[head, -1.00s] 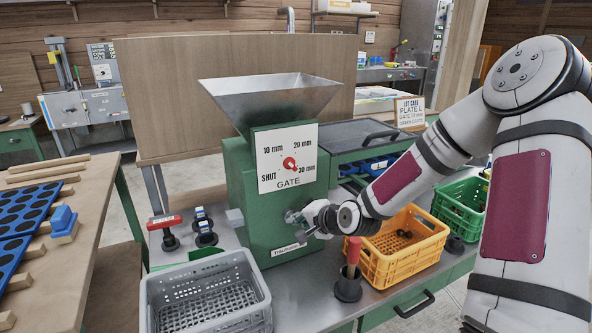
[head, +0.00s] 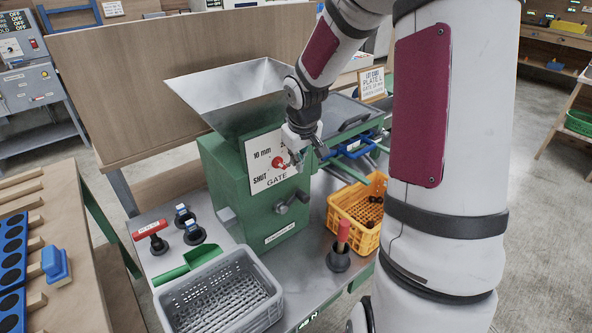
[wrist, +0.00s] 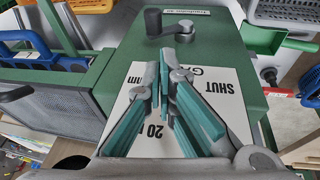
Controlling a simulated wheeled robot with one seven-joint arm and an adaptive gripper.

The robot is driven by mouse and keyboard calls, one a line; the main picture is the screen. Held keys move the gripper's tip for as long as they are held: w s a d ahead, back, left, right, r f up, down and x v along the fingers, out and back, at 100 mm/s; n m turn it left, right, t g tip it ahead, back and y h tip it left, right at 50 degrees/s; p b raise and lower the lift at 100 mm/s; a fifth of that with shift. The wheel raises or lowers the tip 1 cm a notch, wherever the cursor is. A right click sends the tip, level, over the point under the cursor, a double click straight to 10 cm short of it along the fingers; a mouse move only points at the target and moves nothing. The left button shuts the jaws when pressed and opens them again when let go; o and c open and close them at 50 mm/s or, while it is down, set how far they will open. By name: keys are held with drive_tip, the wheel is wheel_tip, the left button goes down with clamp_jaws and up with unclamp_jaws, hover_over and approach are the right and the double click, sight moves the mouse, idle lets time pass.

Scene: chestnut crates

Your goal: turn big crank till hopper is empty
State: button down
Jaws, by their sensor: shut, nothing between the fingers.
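The green machine (head: 225,185) carries a steel hopper (head: 200,92) on top. The visible inner walls of the hopper look bare, but its bottom cannot be made out. The grey crank (head: 292,202) is on the machine's front, below the gate plate. It also shows in the wrist view with its dark knob (wrist: 153,21) to the left. My gripper (head: 298,166) is shut and empty, in front of the white gate plate (head: 262,172), above and apart from the crank. It hides part of the plate and the red gate knob (head: 279,164).
An orange crate (head: 345,222) holding dark chestnuts stands right of the machine. A red-handled tool stands in a black holder (head: 338,259) in front. A grey crate (head: 218,300), a green scoop (head: 190,265) and black-based stamps (head: 194,233) are at left. My arm hides the right side.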

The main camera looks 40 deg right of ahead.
drive_tip(key=b, duration=0.2)
hover_over(302, 192)
drive_tip(key=a, duration=0.3)
wheel_tip(302, 192, down, 10)
drive_tip(key=r, duration=0.1)
drive_tip(key=shift+s+d+f+b, duration=0.2)
drive_tip(key=shift+d+f, duration=0.15)
drive_tip(key=shift+f, duration=0.25)
drive_tip(key=shift+s+d+f+b, duration=0.2)
drive_tip(key=shift+d+f, duration=0.15)
drive_tip(key=shift+f, duration=0.2)
drive_tip(key=shift+d+f, duration=0.3)
drive_tip(key=shift+f, duration=0.25)
drive_tip(key=shift+s+d+p, duration=0.1)
drive_tip(key=shift+d+p, duration=0.1)
drive_tip(key=shift+p, duration=0.4)
drive_tip(key=shift+f+y, duration=0.1)
drive_tip(key=shift+y, duration=0.2)
drive_tip(key=shift+d+f+y+p, duration=0.1)
drive_tip(key=shift+d+y+p, duration=0.2)
drive_tip(key=shift+p, duration=0.7)
